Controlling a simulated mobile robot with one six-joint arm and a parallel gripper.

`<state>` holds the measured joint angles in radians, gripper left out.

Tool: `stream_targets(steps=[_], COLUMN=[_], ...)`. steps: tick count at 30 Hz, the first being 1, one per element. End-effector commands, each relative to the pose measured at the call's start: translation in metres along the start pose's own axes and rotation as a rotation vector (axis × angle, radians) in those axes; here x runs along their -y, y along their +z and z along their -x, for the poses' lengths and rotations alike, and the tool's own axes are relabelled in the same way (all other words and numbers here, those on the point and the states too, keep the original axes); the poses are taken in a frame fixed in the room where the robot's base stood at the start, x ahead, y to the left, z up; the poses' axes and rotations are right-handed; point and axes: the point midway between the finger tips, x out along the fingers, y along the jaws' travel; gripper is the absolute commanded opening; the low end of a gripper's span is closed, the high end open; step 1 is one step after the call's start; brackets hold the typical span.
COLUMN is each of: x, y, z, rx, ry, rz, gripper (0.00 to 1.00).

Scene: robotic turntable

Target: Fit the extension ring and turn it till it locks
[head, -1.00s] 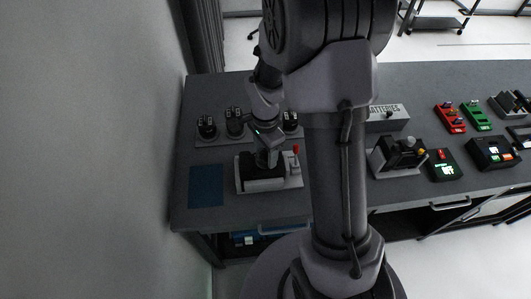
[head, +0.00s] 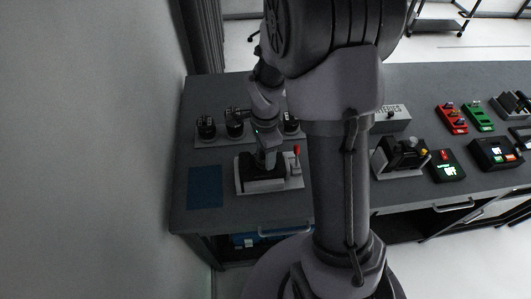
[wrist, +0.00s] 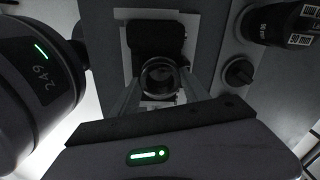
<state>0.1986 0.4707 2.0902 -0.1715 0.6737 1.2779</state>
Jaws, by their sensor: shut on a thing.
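My gripper (wrist: 161,92) is shut on a dark, glossy ring (wrist: 160,76), which sits between its two fingers in the wrist view. Beyond the ring is a black camera-like body (wrist: 150,34) on a light grey fixture (wrist: 190,22). The ring overlaps the body in this view, and I cannot tell whether they touch. In the head view my gripper (head: 268,158) is over the black body (head: 258,184) on its fixture (head: 292,184); the ring is too small to make out there.
A red-topped lever (head: 297,151) stands at the fixture's right. Behind is a rack with black cylindrical parts (head: 206,128); one black labelled lens (wrist: 285,22) shows in the wrist view. A flat blue mat (head: 206,187) lies to the left. Other devices (head: 401,155) stand to the right.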

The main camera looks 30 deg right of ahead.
Motion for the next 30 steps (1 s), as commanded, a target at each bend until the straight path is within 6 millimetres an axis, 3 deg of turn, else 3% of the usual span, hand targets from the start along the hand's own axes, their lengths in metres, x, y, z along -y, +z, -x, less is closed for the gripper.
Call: stream_targets(steps=[8,9,12,23,26,30], x=[0.000,0.000,0.000,0.000,0.001,0.001], y=[0.000,0.000,0.000,0.000,0.000,0.000], z=[0.000,0.000,0.000,0.006,0.027,0.074], rx=[0.000,0.000,0.000,-0.001,-0.001,-0.001], ry=[0.000,0.000,0.000,-0.001,-0.003,-0.005], rz=[-0.054,-0.054,-0.053,-0.053,-0.052,-0.053], gripper=[0.11,0.59,0.79,0.79,0.79,0.79])
